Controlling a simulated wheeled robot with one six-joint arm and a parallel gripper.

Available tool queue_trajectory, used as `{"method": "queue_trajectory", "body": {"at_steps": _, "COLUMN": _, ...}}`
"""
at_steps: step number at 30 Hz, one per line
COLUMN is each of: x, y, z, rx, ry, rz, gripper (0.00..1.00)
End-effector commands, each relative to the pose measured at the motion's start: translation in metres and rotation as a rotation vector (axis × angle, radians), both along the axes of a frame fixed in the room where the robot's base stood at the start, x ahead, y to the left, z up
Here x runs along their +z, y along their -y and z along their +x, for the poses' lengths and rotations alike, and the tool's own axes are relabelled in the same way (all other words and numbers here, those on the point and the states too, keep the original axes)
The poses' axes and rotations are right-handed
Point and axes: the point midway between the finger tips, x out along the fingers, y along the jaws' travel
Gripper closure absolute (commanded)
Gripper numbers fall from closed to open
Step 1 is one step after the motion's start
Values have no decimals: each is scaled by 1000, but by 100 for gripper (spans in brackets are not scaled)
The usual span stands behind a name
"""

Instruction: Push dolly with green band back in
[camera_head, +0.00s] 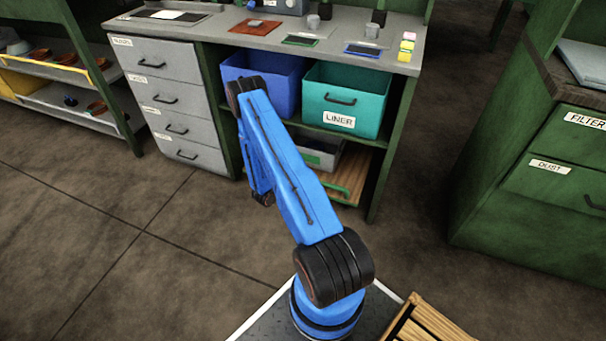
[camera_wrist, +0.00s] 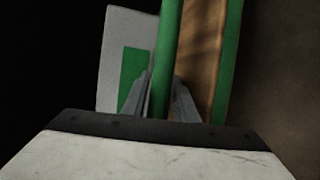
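The wooden dolly (camera_head: 352,174) with a green front bar sits low under the workbench, its front edge sticking out a little. A grey crate (camera_head: 325,150) with a green patch stands beside its slats. In the wrist view, the green bar (camera_wrist: 170,45) runs between the fingers of my gripper (camera_wrist: 163,85), which lie close against it on both sides. The wooden slats (camera_wrist: 205,50) are just right of it, and the crate (camera_wrist: 118,45) is at left. In the head view my blue arm hides my gripper and part of the dolly.
A blue bin (camera_head: 285,78) and a teal LINER bin (camera_head: 345,105) stand on the shelf above. Grey drawers (camera_head: 168,100) are left of the bay. A green cabinet (camera_head: 530,190) stands at right. The floor between is clear.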

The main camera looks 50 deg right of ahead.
Motion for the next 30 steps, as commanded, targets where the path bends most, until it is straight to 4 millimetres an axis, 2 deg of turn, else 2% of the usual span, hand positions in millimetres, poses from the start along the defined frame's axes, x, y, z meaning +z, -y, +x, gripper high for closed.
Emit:
{"method": "queue_trajectory", "body": {"at_steps": 3, "x": 0, "y": 0, "z": 0, "rx": 0, "ry": 0, "rz": 0, "gripper": 74}}
{"method": "queue_trajectory", "body": {"at_steps": 6, "x": 0, "y": 0, "z": 0, "rx": 0, "ry": 0, "rz": 0, "gripper": 98}}
{"method": "queue_trajectory", "body": {"at_steps": 7, "x": 0, "y": 0, "z": 0, "rx": 0, "ry": 0, "rz": 0, "gripper": 100}}
{"method": "queue_trajectory", "body": {"at_steps": 14, "x": 0, "y": 5, "z": 2, "rx": -1, "ry": 1, "rz": 0, "gripper": 100}}
{"method": "queue_trajectory", "body": {"at_steps": 22, "x": 0, "y": 40, "z": 16, "rx": -3, "ry": 3, "rz": 1, "gripper": 100}}
{"method": "queue_trajectory", "body": {"at_steps": 30, "x": 0, "y": 42, "z": 18, "rx": 1, "ry": 2, "rz": 0, "gripper": 100}}
